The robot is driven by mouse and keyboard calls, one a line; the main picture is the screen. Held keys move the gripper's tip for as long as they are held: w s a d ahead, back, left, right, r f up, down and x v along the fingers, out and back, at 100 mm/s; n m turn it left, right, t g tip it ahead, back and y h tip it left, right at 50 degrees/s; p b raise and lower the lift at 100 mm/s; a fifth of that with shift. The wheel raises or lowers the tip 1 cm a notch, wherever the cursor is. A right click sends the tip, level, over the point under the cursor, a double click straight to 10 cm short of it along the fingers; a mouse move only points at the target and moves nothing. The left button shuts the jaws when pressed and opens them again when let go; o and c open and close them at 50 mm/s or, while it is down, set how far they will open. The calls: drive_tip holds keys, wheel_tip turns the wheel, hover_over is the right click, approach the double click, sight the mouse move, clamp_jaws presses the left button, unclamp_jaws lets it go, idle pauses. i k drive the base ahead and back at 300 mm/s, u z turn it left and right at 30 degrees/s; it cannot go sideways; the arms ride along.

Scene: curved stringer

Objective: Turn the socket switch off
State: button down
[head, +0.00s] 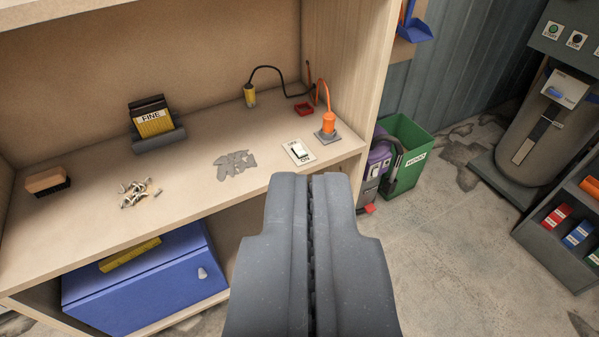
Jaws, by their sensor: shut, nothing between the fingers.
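The socket switch (299,152) is a white rocker on a pale plate, lying on the wooden shelf near its front right edge. It carries ON and OFF lettering, with ON on the side nearer me. I cannot tell for sure which way the rocker is tilted. An orange plug (328,124) stands upright in a grey socket just right of the switch, with an orange cord rising from it. My gripper (311,178) is dark grey, shut and empty. Its tips appear just below the switch in the picture, and I see no contact with it.
On the shelf (200,205) are a brush (47,181), a pile of screws (138,192), a sanding block marked FINE (154,123), a yellow-ended black cable (250,95) and a red square frame (304,108). A wooden side panel (350,60) stands right. A green bin (408,150) stands on the floor.

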sight(298, 149)
drive_tip(key=k, duration=0.6)
drive_tip(key=z, duration=0.4)
drive_tip(key=i, duration=2.05)
drive_tip(key=u, duration=0.25)
